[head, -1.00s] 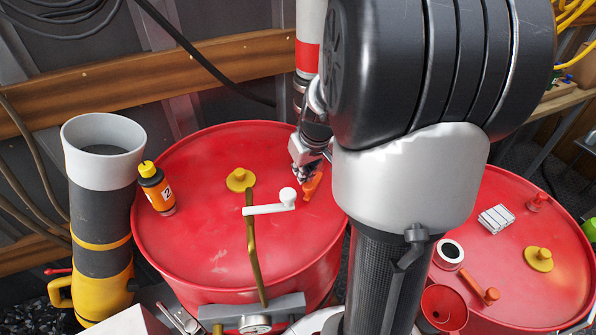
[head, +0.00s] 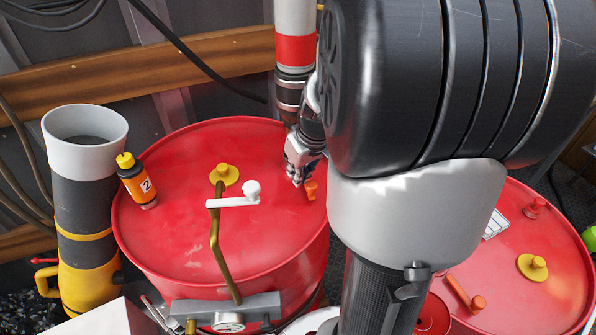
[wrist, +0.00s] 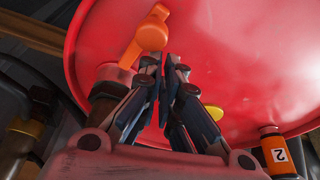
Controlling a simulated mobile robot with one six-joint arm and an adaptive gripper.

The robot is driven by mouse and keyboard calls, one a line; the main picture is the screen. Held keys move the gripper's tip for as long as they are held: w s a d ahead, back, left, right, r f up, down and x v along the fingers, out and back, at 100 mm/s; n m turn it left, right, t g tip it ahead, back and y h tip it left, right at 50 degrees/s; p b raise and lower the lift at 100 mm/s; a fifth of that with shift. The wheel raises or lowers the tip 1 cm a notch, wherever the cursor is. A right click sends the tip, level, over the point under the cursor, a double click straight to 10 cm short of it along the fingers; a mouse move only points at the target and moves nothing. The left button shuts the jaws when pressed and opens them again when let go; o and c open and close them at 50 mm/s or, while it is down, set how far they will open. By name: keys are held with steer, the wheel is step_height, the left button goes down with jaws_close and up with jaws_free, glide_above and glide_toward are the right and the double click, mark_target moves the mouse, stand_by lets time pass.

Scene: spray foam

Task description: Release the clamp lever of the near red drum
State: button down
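The near red drum (head: 175,245) stands left of my arm with its lid up. Its orange clamp lever (head: 309,189) is at the right side of the lid, partly hidden by my gripper (head: 298,180). In the wrist view the orange lever (wrist: 149,40) is just beyond and left of my fingertips (wrist: 163,62). The fingers are drawn together at the tips, with nothing seen between them. Whether a finger touches the lever I cannot tell.
A grey-topped tube (head: 85,170) stands at left.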

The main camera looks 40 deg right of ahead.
steer(key=shift+s+a+f, duration=0.25)
steer(key=shift+s, duration=0.1)
steer(key=shift+s+a, duration=0.1)
steer(key=shift+s, duration=0.35)
steer(key=w+v, duration=0.1)
steer(key=v, duration=1.1)
steer(key=shift+d+r, duration=0.35)
